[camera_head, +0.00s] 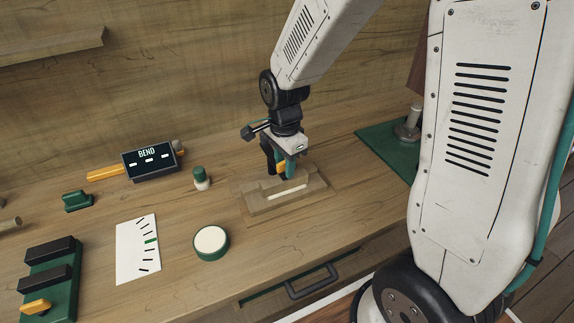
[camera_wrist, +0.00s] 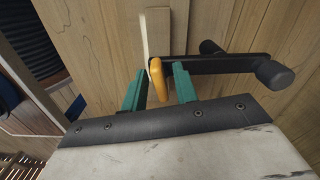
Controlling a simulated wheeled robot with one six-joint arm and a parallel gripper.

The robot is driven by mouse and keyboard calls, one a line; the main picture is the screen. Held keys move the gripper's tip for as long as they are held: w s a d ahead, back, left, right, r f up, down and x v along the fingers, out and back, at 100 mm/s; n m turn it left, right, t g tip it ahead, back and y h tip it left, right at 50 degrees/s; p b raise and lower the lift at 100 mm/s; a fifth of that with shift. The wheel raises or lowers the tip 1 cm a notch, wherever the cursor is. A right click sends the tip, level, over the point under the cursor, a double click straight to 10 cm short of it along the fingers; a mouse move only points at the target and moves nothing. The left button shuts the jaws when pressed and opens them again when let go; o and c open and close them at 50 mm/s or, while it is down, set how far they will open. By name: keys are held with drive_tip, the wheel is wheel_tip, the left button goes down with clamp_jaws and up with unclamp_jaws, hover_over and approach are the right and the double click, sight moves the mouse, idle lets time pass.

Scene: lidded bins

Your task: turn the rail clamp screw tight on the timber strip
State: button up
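My gripper (camera_head: 284,165) points down over a wooden block (camera_head: 262,206) on the bench. Its green fingers also show in the wrist view (camera_wrist: 160,82), spread apart. An orange handle (camera_wrist: 157,78) stands between them, with narrow gaps on both sides. It also shows in the head view (camera_head: 281,169). I take this handle for part of the clamp screw, but the joint is hidden. A pale timber strip (camera_head: 290,191) lies on the block and shows beyond the handle in the wrist view (camera_wrist: 157,30). A black bar with rounded ends (camera_wrist: 225,63) runs right, just beyond the fingers.
A green-capped bottle (camera_head: 201,178), a round green-rimmed dish (camera_head: 210,242) and a marked white card (camera_head: 138,250) lie to the left. A black BEND display (camera_head: 150,160) stands behind them. A green mat (camera_head: 385,140) is at right; a drawer handle (camera_head: 312,283) is below the front edge.

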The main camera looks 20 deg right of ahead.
drive_tip(key=shift+r, duration=0.1)
drive_tip(key=shift+r, duration=2.4)
drive_tip(key=shift+c, duration=0.4)
wheel_tip(320, 180, up, 3)
drive_tip(key=shift+f, duration=4)
